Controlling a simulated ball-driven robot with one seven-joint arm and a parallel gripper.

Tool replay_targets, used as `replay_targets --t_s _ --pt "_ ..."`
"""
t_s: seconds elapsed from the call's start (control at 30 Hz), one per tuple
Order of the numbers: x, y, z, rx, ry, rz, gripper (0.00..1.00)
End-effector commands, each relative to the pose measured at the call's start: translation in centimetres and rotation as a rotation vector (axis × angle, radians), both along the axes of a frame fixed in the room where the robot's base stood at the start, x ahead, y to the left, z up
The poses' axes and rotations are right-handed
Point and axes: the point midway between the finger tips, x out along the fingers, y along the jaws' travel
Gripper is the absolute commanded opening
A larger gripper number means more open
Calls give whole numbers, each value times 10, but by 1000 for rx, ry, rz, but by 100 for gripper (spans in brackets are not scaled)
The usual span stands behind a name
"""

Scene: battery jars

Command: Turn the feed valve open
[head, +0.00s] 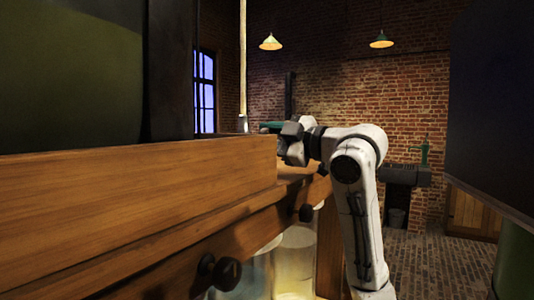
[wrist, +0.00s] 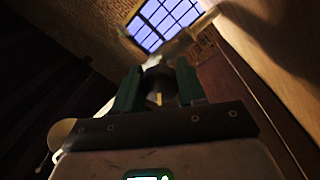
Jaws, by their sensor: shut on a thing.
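My gripper (wrist: 158,84) has two green fingers, shut on a dark rounded piece (wrist: 160,70) with a small brass-coloured part below it in the wrist view. This piece looks like the handle of the feed valve. In the head view my gripper (head: 268,127) is at the far end of the wooden cabinet, partly hidden by my wrist. A pale upright pipe (head: 243,60) rises just left of it, with a grey fitting at its foot. The valve itself cannot be made out in the head view, so its turn angle cannot be told.
The long wooden cabinet (head: 130,200) fills the left, with dark round knobs (head: 220,272) on its front and glass jars (head: 295,262) below. A dark panel (head: 495,110) stands at the right. The brick floor (head: 430,265) between is clear.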

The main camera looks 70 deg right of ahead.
Motion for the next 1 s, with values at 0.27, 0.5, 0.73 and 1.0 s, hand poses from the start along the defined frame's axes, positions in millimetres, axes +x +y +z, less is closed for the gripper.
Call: replay_targets --t_s 0.27,0.5,0.73,1.0 --pt "1 0 -6 -254 64 2 10" --pt "0 0 -5 -461 115 1 10" --pt "0 -1 -3 -617 153 2 10" --pt "0 -1 -2 -722 179 3 10"
